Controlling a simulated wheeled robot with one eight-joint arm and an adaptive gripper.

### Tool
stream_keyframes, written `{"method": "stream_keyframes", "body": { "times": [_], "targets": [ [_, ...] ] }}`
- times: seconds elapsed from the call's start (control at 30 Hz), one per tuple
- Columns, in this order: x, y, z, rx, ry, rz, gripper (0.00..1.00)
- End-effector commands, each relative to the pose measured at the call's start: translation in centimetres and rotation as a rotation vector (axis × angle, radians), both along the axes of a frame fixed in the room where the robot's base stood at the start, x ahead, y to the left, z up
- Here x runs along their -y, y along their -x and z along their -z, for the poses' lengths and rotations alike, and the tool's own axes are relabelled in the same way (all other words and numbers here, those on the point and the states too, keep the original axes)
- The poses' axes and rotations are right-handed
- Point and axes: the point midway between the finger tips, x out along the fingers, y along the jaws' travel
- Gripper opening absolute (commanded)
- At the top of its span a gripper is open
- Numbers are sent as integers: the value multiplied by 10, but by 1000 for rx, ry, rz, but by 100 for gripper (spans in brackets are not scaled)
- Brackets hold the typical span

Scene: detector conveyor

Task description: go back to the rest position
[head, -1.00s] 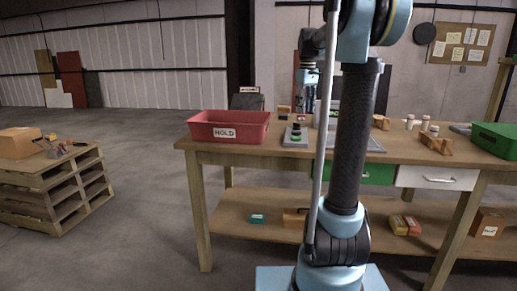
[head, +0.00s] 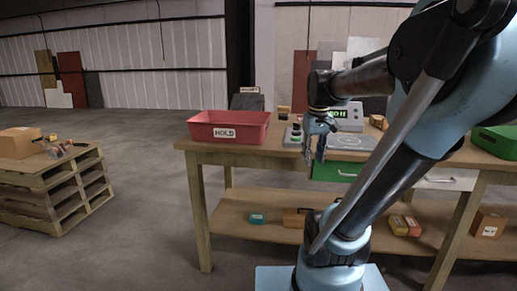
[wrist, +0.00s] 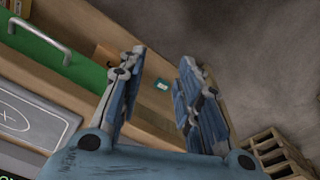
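My gripper (head: 316,150) hangs at the front edge of the workbench (head: 255,153) in the head view, fingers pointing down. In the wrist view my gripper (wrist: 155,90) has its two fingers spread apart with nothing between them. Beyond the fingers the wrist view shows the lower shelf and the floor. My arm leans to the right and hides part of the bench top.
A red HOLD bin (head: 229,127) stands on the bench's left end. A device with a green display (head: 345,115) and a grey plate (head: 352,142) sit behind my gripper. A green bin (head: 496,140) is at right. A pallet stack (head: 55,185) stands left; floor between is clear.

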Motion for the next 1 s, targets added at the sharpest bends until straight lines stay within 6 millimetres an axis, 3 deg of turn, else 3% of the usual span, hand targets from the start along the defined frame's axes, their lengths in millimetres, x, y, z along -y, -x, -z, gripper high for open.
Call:
{"method": "stream_keyframes", "body": {
  "times": [0.03, 0.3, 0.5, 0.7, 1.0],
  "targets": [
    [0, 15, 14, 6, -2, 20, 32],
    [-1, 80, 84, 43, -19, 132, 32],
    [-1, 112, 130, 65, -31, 200, 32],
    [-1, 125, 150, 74, -37, 229, 32],
    [-1, 126, 151, 75, -37, 231, 32]
  ]
}}
